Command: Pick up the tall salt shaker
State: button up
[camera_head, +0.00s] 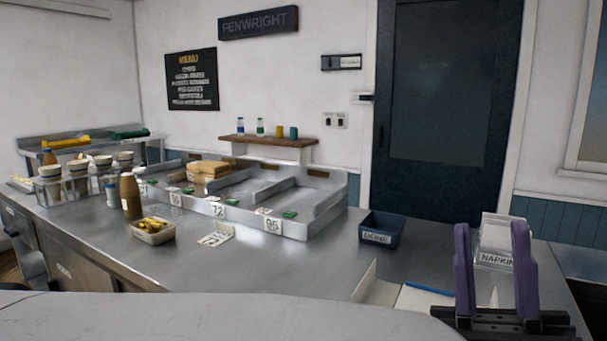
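My gripper (491,229) is at the lower right, with two purple fingers pointing up. They are spread apart, with nothing held between them. I cannot identify the tall salt shaker for certain. A small pale container with a blue band (111,188) stands at the left of the steel counter, beside a brown bottle (131,195); it may be a shaker, but it is too small to tell. My gripper is far from both groups.
A napkin holder (497,258) stands behind my gripper. A dark blue bin (381,229) is at the counter's right. A tub with yellow items (153,236), a rack of cups (62,189) and a divided steel tray (290,229) occupy the left and middle. The front counter (285,270) is clear.

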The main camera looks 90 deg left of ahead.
aim_at(112, 187)
jog(key=k+l+u, duration=0.1)
jog(key=u, duration=1.9)
jog(key=i+u, duration=0.1)
jog(key=u, duration=0.35)
jog(key=l+u, duration=0.1)
jog(key=u, duration=0.75)
jog(key=l+u, duration=0.1)
jog(key=u, duration=0.3)
jog(key=i+j+z, duration=0.1)
jog(key=z, duration=0.3)
jog(key=j+z, duration=0.15)
jog(key=z, duration=0.3)
jog(key=j+z, duration=0.3)
jog(key=j, duration=0.2)
jog(key=j+z, duration=0.3)
jog(key=j, duration=0.2)
jog(key=j+z, duration=0.1)
jog(key=j, duration=0.45)
jog(key=k+j+z, duration=0.1)
jog(key=j, duration=0.95)
jog(key=k+j+z, duration=0.15)
jog(key=j, duration=0.35)
